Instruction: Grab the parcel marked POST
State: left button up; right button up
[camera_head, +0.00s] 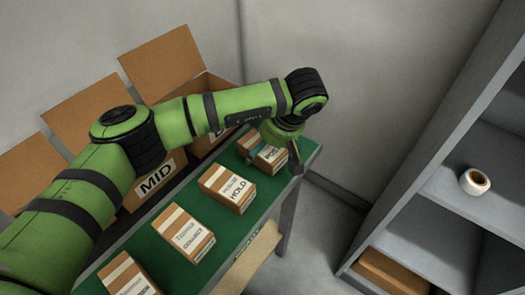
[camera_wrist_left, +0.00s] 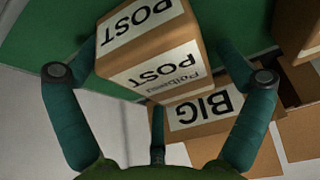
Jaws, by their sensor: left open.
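The parcel marked POST (camera_head: 273,157) is a small brown box with white labels at the far end of the green table, partly hidden by my left gripper in the head view. In the left wrist view the POST parcel (camera_wrist_left: 150,72) fills the upper middle, its label upside down. My left gripper (camera_wrist_left: 158,56) is open, with one finger on each side of the parcel; I cannot tell whether either touches it. In the head view the left gripper (camera_head: 270,150) is above and around the parcel. My right gripper is not in view.
A HOLD parcel (camera_head: 228,188) and more parcels (camera_head: 183,234) line the green table (camera_head: 158,206). Open cartons stand behind, one marked MID (camera_head: 158,182), one marked BIG (camera_wrist_left: 200,110). A grey shelf (camera_head: 420,215) with a tape roll (camera_head: 475,182) stands at the right.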

pick_arm(q)
jog(key=shift+c, duration=0.4)
jog(key=shift+s, duration=0.1)
jog(key=c, duration=1.1)
jog(key=shift+a, duration=0.1)
